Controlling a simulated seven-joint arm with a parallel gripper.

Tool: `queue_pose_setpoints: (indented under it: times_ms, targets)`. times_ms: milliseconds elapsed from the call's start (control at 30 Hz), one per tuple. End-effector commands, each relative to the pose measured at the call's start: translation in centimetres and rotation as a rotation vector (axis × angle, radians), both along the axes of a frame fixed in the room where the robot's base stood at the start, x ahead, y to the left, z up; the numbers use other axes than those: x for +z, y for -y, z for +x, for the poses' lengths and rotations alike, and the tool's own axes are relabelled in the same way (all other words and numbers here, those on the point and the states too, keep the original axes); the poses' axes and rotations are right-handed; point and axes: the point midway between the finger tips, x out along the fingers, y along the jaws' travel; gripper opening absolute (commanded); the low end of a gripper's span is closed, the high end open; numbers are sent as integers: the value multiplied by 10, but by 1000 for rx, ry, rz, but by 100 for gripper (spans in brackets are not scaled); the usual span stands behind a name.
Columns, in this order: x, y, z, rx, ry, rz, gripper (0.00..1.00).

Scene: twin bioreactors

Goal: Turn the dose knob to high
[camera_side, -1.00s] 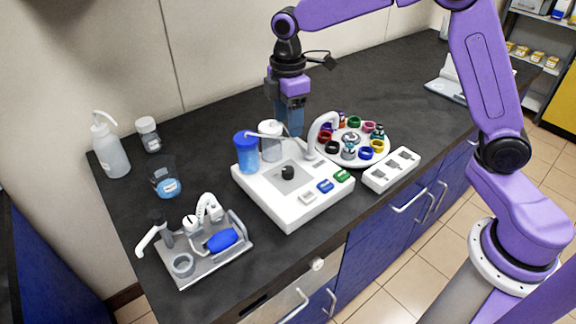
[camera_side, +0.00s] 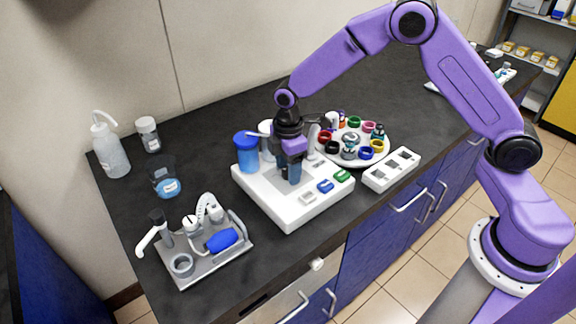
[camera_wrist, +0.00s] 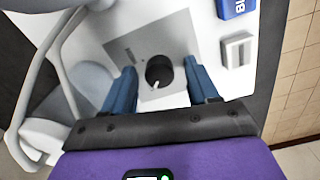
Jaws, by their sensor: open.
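The dose knob (camera_wrist: 159,72) is a small black dial with a white pointer mark, on a grey square plate (camera_wrist: 124,47) on top of the white bioreactor base (camera_side: 297,212). In the wrist view its pointer is toward the lower left of the dial. My gripper (camera_wrist: 161,80) is open, its two blue fingers on either side of the knob, apart from it in that view. In the side view my gripper (camera_side: 290,178) is low over the plate and hides the knob. I cannot tell whether the fingertips touch the plate.
A round tray of coloured rings (camera_side: 372,158) is to the right. A tool station (camera_side: 205,256) is front left.

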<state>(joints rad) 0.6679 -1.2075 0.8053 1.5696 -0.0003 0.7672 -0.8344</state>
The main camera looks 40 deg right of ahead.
Motion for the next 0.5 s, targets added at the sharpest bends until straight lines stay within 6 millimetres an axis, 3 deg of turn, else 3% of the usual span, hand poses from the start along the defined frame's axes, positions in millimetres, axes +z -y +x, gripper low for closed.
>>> queue_pose_setpoints:
  times_ms: [200,400,500]
  targets:
    - [0,0,0,0,1,0,59]
    - [0,0,0,0,0,0,3]
    - [0,0,0,-1,0,0,3]
